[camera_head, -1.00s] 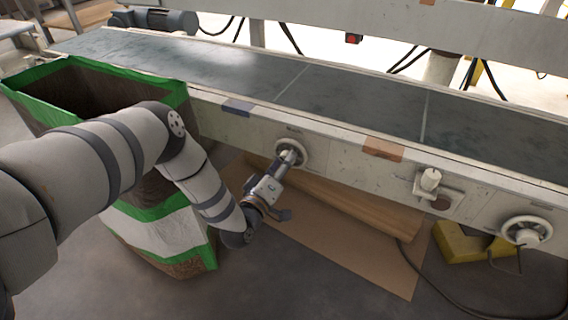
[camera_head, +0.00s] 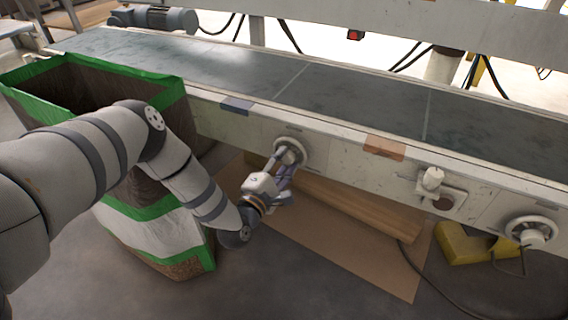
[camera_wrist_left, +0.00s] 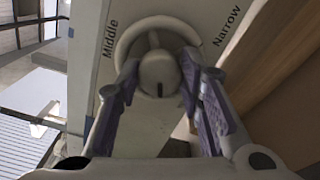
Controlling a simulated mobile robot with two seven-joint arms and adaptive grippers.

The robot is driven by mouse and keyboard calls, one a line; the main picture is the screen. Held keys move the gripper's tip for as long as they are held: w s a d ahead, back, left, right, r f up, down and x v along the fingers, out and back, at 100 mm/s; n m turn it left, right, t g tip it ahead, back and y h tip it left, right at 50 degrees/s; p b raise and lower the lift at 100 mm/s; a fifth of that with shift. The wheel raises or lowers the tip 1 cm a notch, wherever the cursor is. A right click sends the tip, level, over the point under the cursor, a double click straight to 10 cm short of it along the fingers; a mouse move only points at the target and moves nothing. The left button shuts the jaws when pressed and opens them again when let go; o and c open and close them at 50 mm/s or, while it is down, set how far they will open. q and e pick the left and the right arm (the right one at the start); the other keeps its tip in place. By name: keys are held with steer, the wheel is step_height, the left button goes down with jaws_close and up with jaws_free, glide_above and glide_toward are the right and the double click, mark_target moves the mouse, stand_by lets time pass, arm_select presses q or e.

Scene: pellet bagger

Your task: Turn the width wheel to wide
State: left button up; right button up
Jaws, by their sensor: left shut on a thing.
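The width wheel (camera_head: 297,146) is a pale round handwheel on the side of the conveyor frame. In the left wrist view the wheel (camera_wrist_left: 178,27) shows a knobbed hub with a dark mark on its lower face. The label "Middle" (camera_wrist_left: 109,39) is at its upper left and "Narrow" (camera_wrist_left: 228,25) at its upper right. No "Wide" label is visible. My left gripper (camera_head: 284,157) is shut on the wheel, its purple-lined fingers (camera_wrist_left: 160,92) on either side of the hub. The fingers hide part of the lower rim. My right gripper is not in view.
A second handwheel (camera_head: 532,233) and a small white knob fixture (camera_head: 433,180) are farther right on the frame. A green-edged pellet bag (camera_head: 180,240) stands beside my left arm. Cardboard (camera_head: 340,245) and a yellow block (camera_head: 462,245) lie on the floor below.

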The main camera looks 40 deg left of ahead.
arm_select(q)
steer(key=n+b, duration=0.1)
steer(key=n, duration=0.3)
steer(key=shift+d+f, duration=0.1)
steer(key=shift+f, duration=0.05)
steer(key=shift+n+b, duration=0.55)
steer(key=shift+n, duration=1.25)
steer(key=o, duration=1.2)
steer(key=shift+r, duration=0.2)
steer(key=shift+c, duration=0.2)
steer(key=v, duration=1.2)
